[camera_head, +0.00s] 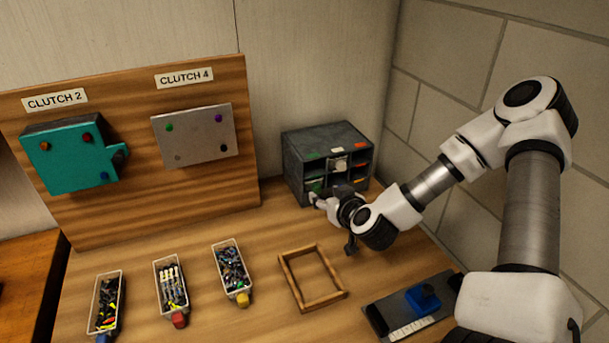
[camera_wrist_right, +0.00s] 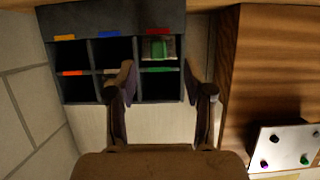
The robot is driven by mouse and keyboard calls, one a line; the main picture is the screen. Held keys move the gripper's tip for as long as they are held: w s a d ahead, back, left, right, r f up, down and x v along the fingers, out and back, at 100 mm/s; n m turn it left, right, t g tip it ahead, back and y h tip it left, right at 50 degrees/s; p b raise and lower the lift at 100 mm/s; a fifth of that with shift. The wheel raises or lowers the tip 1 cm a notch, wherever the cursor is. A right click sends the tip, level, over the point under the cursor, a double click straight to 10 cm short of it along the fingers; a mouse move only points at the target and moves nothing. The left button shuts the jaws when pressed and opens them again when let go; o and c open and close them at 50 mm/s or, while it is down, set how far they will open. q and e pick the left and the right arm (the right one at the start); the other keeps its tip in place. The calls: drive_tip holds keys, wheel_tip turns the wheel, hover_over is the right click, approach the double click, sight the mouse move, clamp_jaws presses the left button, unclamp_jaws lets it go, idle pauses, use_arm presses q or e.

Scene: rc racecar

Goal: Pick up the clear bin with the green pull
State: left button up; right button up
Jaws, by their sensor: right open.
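The grey cabinet (camera_head: 300,150) stands at the back right of the bench, and its open compartments show in the right wrist view (camera_wrist_right: 110,18). There the clear bin with the green pull (camera_wrist_right: 158,50) sits in a compartment beside the red label. My right gripper (camera_head: 328,207) is open in front of the cabinet's lower left part. In the wrist view its two fingers (camera_wrist_right: 160,72) are apart, one either side of the bin's column, with no visible contact. In the head view the arm and gripper hide part of the cabinet front. My left gripper is out of view.
Three filled bins (camera_head: 230,270) with coloured pulls stand on the left and middle bench. An empty wooden frame (camera_head: 290,278) lies in front of the cabinet. A dark tray with a blue block (camera_head: 424,298) is at front right. A brick wall (camera_head: 440,90) bounds the right.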

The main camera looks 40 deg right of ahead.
sight(318, 190)
drive_tip(key=x, duration=0.5)
drive_tip(key=shift+w+d+f+b, duration=0.15)
drive_tip(key=shift+w+f+b, duration=0.05)
drive_tip(key=shift+f+b, duration=0.2)
drive_tip(key=shift+s+r, duration=0.25)
drive_tip(key=shift+c, duration=0.7)
clamp_jaws()
